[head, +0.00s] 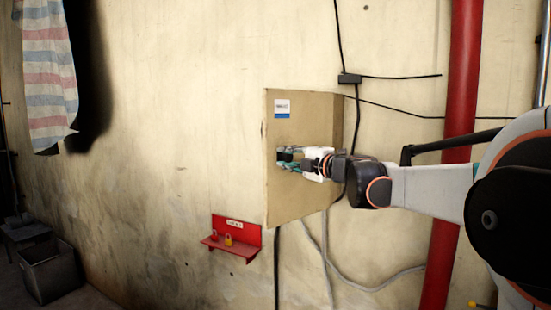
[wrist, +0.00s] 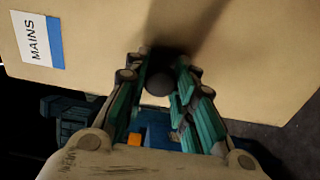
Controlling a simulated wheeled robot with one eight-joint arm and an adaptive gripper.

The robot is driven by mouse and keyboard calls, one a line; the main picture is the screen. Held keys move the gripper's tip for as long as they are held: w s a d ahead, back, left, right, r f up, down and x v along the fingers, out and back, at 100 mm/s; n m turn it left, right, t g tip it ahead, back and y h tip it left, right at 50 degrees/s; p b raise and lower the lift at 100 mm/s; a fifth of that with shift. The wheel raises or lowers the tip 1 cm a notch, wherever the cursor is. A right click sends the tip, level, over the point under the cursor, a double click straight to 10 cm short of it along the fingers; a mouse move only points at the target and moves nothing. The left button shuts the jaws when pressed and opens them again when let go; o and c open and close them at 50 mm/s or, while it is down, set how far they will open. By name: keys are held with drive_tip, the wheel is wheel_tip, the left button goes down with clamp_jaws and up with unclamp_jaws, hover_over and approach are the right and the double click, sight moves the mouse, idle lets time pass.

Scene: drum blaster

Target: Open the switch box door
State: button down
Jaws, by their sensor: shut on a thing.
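The switch box (head: 338,135) is tan and mounted on the wall in the middle of the head view. Its door (head: 298,195) faces me and carries a white and blue label (head: 282,108). The label reads "MAINS" in the wrist view (wrist: 35,40). My gripper (head: 289,157) is at the left part of the door, below the label. Its fingers (wrist: 163,60) are closed around a dark round handle (wrist: 160,84) on the door. I cannot tell for certain whether the door stands ajar.
A red shelf (head: 233,240) with small padlocks is on the wall below left of the box. A red pipe (head: 462,90) runs up the wall at right, behind my arm. Cables hang around the box. Grey bins (head: 45,265) stand at far left.

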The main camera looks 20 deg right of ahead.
drive_tip(key=s+d+n+g+y, duration=0.5)
drive_tip(key=s+d+n+y, duration=0.1)
drive_tip(key=s+d+y, duration=0.2)
drive_tip(key=shift+s+d+b, duration=0.3)
drive_tip(key=shift+s, duration=0.5)
drive_tip(key=c, duration=1.5)
unclamp_jaws()
drive_tip(key=shift+o, duration=1)
drive_tip(key=shift+w, duration=0.15)
drive_tip(key=shift+d, duration=0.1)
drive_tip(key=v, duration=1.2)
